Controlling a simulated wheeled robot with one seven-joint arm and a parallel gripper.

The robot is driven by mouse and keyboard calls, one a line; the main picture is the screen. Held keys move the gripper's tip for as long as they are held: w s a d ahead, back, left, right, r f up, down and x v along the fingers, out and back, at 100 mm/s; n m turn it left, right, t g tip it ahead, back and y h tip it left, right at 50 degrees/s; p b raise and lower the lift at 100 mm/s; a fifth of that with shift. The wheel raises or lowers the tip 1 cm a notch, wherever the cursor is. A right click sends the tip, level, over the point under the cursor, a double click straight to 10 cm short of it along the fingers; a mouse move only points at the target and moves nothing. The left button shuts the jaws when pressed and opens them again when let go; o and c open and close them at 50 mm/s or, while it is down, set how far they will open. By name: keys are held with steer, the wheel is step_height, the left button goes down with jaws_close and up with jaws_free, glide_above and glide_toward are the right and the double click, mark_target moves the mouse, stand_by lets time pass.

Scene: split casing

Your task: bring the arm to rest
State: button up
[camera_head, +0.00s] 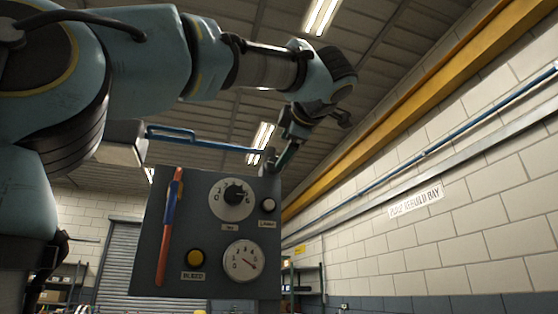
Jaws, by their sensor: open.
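My arm reaches in from the upper left and spans the top of the camera_head view to the middle. My gripper (281,160) points down and to the left at the arm's end. It is beside the upper right corner of a dark grey control panel (215,281). The fingers are small and dark here, and no object shows between them. I cannot tell whether they touch the panel's edge.
The panel carries a selector dial (233,197), a small white button (268,205), a yellow button (195,258), a gauge (243,261) and an orange-and-blue lever (168,227). Behind are a roller shutter (117,262), shelves (305,278) and a block wall (450,225).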

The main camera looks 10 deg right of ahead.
steer(key=shift+s+d, duration=0.1)
steer(key=shift+s, duration=0.9)
